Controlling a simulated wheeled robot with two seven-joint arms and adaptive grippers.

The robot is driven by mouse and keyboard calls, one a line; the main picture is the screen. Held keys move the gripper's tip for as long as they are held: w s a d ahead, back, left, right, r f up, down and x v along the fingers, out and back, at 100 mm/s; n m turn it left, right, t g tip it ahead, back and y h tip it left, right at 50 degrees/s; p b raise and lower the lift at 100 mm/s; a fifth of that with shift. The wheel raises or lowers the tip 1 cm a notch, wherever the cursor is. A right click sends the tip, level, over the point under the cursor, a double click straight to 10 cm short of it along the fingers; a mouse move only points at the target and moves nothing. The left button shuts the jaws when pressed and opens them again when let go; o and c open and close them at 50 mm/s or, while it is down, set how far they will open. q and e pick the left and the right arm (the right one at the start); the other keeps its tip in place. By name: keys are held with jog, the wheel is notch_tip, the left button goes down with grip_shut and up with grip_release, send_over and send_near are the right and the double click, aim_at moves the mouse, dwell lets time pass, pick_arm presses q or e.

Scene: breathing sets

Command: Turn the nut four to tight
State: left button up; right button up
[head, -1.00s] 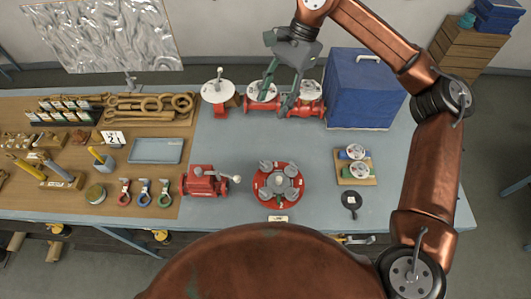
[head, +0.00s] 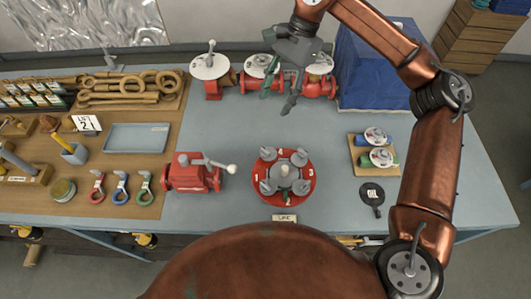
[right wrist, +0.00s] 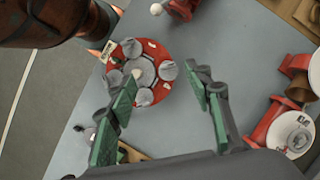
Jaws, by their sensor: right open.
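A round red flange (head: 313,190) lies on the blue-grey bench, with several grey wing nuts around a pale central hub. Printed numbers, including 4 at the back, mark its rim. I cannot tell surely which nut is number four, or how tight any nut is. The flange also shows in the right wrist view (right wrist: 160,92), beyond the left finger. My right gripper (head: 278,102) is open and empty, above the bench behind the flange and apart from it. Its green-padded fingers show in the right wrist view (right wrist: 164,80). My left gripper is not in view.
A red valve (head: 190,177) with a ball-ended lever stands left of the flange. Red valves with white discs (head: 210,66) line the back beside a blue box (head: 372,75).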

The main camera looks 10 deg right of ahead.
jog(key=b, duration=1.1)
send_near(266, 149)
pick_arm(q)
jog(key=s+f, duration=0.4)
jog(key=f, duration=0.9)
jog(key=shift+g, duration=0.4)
pick_arm(e)
jog(key=shift+x, duration=4.25)
jog(key=shift+g, duration=0.3)
jog(key=c, duration=1.1)
